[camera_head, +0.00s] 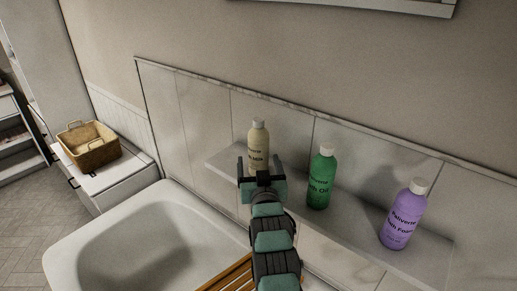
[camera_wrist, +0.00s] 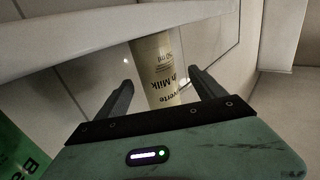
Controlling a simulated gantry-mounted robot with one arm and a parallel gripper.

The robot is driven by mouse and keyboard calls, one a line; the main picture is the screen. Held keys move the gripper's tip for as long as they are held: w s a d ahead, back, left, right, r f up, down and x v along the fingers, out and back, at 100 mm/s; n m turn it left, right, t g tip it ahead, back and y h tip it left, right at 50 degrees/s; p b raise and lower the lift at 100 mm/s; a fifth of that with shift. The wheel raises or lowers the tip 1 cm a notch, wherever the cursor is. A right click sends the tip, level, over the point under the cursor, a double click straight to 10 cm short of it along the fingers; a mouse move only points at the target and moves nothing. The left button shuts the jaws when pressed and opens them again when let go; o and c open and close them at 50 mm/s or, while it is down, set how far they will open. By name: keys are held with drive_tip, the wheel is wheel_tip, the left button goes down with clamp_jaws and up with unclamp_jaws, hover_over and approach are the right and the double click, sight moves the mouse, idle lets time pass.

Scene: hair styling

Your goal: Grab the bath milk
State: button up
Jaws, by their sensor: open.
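The bath milk (camera_head: 259,145) is a cream bottle with a white cap, standing upright on the tiled ledge at the left of the bottle row. In the wrist view its label reads "Milk", and the bottle (camera_wrist: 155,68) shows between my two fingers. My gripper (camera_head: 262,172) is open and in front of the bottle's lower part in the head view, which hides its base. In the wrist view my gripper (camera_wrist: 160,85) has a finger on each side of the bottle, with gaps visible on both sides. I cannot tell how far the bottle reaches in between them.
A green bath oil bottle (camera_head: 321,177) stands just right of my gripper, and a purple bath foam bottle (camera_head: 403,214) farther right on the ledge (camera_head: 358,222). The tiled wall is close behind. The bathtub (camera_head: 85,243) is below left, and a wicker basket (camera_head: 90,150) sits on a cabinet.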

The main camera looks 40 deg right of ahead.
sight(258, 151)
drive_tip(key=p+x, duration=0.1)
drive_tip(key=x, duration=0.1)
drive_tip(key=r+p+x, duration=0.1)
drive_tip(key=x, duration=0.1)
drive_tip(key=shift+w+d, duration=0.15)
drive_tip(key=shift+d, duration=0.2)
drive_tip(key=shift+c, duration=0.2)
clamp_jaws()
idle(0.4)
